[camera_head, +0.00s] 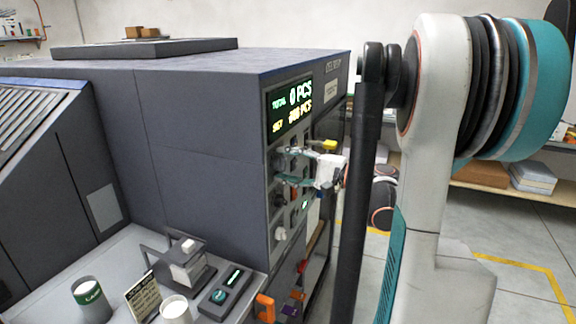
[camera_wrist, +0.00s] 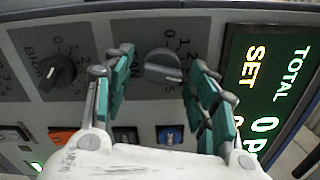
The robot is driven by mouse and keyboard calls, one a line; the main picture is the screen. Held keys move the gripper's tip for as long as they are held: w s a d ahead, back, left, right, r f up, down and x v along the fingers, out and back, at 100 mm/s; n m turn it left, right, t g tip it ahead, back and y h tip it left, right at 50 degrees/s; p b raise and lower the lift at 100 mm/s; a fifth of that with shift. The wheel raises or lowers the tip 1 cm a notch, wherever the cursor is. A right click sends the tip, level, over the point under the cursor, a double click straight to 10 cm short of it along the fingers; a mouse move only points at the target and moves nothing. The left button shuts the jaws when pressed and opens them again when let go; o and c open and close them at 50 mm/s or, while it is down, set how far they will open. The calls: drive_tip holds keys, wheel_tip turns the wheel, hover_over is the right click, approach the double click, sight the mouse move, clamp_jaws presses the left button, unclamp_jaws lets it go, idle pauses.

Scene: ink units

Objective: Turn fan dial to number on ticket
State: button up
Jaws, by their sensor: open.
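A grey dial (camera_wrist: 163,68) on the machine's panel sits between the two fingers of my gripper (camera_wrist: 165,80) in the wrist view. Numbers are printed around it, and its label is mostly hidden, with an N showing. I cannot tell which number it points to. My gripper is open, with a teal-padded finger on either side of the dial; contact is not clear. In the head view my gripper (camera_head: 285,165) is at the panel below the display. A small printed card (camera_head: 142,296), possibly the ticket, stands on the counter; its text is too small to read.
A second, dark dial (camera_wrist: 57,71) is left of the grey one in the wrist view. Orange (camera_wrist: 77,138) and blue (camera_wrist: 170,136) switches sit below the dials. A can (camera_head: 91,300) stands on the counter.

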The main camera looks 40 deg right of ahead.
drive_tip(key=v, duration=1.2)
drive_tip(key=shift+d+f, duration=0.1)
